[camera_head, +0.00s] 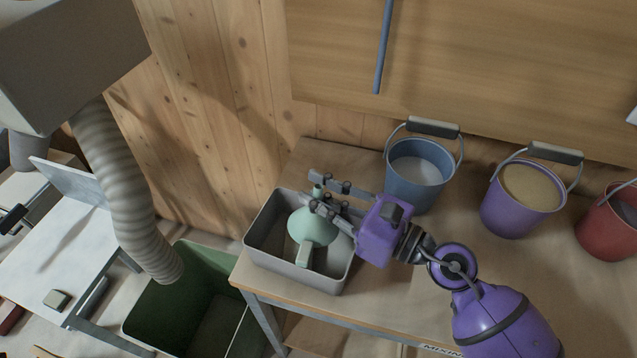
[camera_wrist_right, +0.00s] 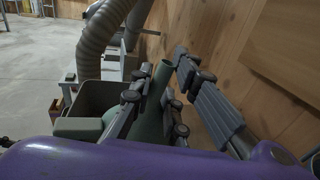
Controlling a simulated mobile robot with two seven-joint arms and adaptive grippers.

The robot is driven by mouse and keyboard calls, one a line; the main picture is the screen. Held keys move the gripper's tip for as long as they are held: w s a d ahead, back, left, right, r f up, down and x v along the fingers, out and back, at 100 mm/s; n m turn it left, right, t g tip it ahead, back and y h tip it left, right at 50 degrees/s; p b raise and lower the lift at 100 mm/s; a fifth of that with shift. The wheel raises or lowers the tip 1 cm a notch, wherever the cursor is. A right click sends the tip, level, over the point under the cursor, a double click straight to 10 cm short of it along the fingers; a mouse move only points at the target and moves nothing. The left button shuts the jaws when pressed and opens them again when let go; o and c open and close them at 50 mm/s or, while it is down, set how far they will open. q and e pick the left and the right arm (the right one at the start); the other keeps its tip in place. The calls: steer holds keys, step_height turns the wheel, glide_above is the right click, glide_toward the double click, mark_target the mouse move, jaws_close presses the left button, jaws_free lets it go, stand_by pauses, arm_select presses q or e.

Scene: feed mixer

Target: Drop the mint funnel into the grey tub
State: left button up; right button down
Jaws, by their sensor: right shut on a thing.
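The mint funnel (camera_head: 312,229) is in my right gripper (camera_head: 317,190), with the fingers closed on either side of its narrow spout. The spout points up and the wide cone faces down, with a pale green handle toward the front. The funnel overlaps the opening of the grey tub (camera_head: 262,268); I cannot tell how far its cone is below the rim. In the right wrist view the funnel (camera_wrist_right: 152,118) stands between the fingers, with the tub (camera_wrist_right: 92,96) behind it. My left gripper is not seen.
The tub stands at the left end of a wooden bench. Blue (camera_head: 412,193), purple (camera_head: 512,216) and red (camera_head: 606,233) buckets stand to the right. A green bin (camera_head: 170,310) is below left, under a ribbed hose (camera_head: 122,190). A blue rod (camera_head: 384,45) hangs on the wall.

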steer(key=c, duration=1.6)
jaws_free()
steer(key=v, duration=1.2)
